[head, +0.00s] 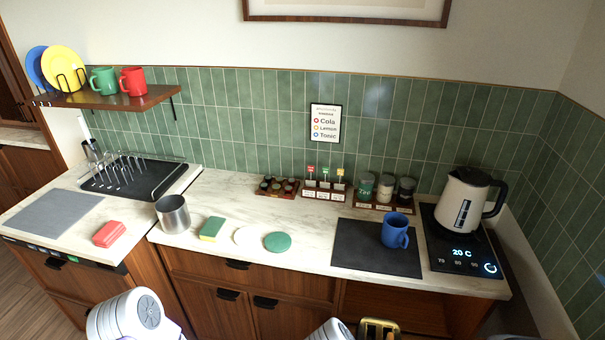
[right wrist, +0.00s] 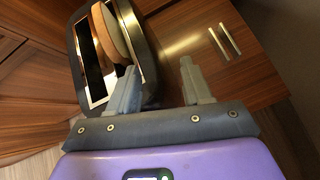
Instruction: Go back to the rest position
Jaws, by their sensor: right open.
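My right gripper (right wrist: 160,88) is open in the right wrist view, its two grey fingers wide apart with nothing between them. Beyond its left finger is a dark toaster with a shiny top (right wrist: 84,62), with a brown-edged bread slice (right wrist: 107,36) standing in it. The finger overlaps the slice in the picture; I cannot tell whether they touch. In the head view, only white links of my arms show at the bottom edge; neither gripper is seen there.
The toaster (head: 378,331) shows at the head view's bottom edge. On the counter are a kettle (head: 462,205), a blue mug (head: 395,231) on a dark mat (head: 355,250), a metal pot (head: 172,214), a sponge (head: 212,229) and a red block (head: 108,234). The middle counter is mostly clear.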

